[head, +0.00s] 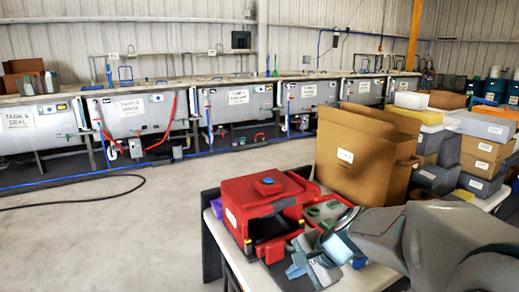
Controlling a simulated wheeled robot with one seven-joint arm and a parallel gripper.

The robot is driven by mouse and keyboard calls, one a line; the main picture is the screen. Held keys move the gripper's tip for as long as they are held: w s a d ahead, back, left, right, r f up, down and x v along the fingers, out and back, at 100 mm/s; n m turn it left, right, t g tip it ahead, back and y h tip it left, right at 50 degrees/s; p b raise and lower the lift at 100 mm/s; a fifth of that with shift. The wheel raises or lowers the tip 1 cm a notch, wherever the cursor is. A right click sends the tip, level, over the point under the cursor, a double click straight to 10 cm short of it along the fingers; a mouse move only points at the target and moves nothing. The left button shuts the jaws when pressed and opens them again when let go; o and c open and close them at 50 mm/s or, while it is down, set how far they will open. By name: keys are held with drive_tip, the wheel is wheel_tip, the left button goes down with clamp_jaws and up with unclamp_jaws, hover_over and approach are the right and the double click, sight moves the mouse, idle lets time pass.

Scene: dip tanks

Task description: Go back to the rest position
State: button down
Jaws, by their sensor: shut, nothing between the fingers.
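My gripper (300,266) is low in the head view, right of centre, at the end of my grey arm, which comes in from the lower right. It looks shut and empty. It is over or beside the near part of a white table (244,274), just in front of a red machine (262,200) with a blue knob on top. My arm and wrist hide part of the table. I cannot tell the exact gap between the fingers and the table top.
A green-topped item (325,211) and a tall open cardboard box (355,155) stand close behind my wrist. Stacked boxes (487,150) fill the right. Grey tanks (140,112) line the back wall. A black hose (85,201) lies on the otherwise clear floor at left.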

drive_tip(key=s+d+r+n+h+p, duration=0.1)
drive_tip(key=s+d+r+n+h, duration=0.1)
drive_tip(key=s+n, duration=0.3)
drive_tip(key=s+d+r+n+g+h+p, duration=0.1)
drive_tip(key=s+d+n+h+p, duration=0.1)
drive_tip(key=s+n, duration=0.4)
drive_tip(key=s+d+h, duration=0.1)
drive_tip(key=s+d, duration=0.1)
drive_tip(key=s, duration=0.2)
drive_tip(key=shift+d+r+h, duration=0.3)
drive_tip(key=shift+r, duration=0.05)
